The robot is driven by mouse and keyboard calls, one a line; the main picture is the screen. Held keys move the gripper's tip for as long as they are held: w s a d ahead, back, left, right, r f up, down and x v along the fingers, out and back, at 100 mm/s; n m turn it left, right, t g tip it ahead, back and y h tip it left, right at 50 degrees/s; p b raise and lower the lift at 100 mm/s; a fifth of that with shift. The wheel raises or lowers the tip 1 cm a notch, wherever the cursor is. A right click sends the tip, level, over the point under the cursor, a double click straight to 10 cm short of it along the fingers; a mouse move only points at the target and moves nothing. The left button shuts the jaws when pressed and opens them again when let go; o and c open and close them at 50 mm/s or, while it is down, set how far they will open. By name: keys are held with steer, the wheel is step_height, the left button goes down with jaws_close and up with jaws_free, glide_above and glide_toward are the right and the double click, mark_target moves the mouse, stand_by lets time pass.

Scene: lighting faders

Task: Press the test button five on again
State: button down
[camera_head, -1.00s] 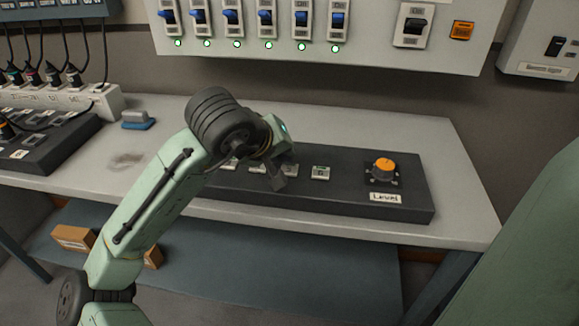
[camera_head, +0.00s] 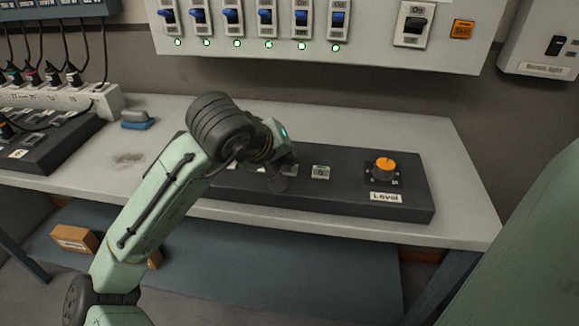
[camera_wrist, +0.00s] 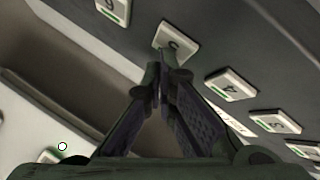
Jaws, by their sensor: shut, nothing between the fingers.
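The dark test panel (camera_head: 350,208) lies on the bench with a row of pale numbered buttons. Button five (camera_wrist: 178,40) is just beyond my fingertips in the wrist view; in the head view it is partly covered by my gripper (camera_head: 277,184). My gripper (camera_wrist: 167,72) is shut and empty, its tips close to the near edge of button five. I cannot tell whether they touch it. Button six (camera_wrist: 112,10) and button four (camera_wrist: 231,86) sit on either side, each with a green strip. I see no green strip on button five.
An orange level knob (camera_head: 384,166) stands at the panel's right end. Button three (camera_wrist: 275,122) is farther along the row. A blue-grey block (camera_head: 138,120) lies on the bench (camera_head: 420,127) at the left. Wall switches (camera_head: 267,20) with green lamps hang above.

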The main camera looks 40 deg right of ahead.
stand_by(0.4)
steer(key=shift+r+p, duration=0.45)
steer(key=shift+p, duration=0.15)
step_height(320, 180, up, 6)
steer(key=p, duration=0.5)
steer(key=shift+p, duration=0.4)
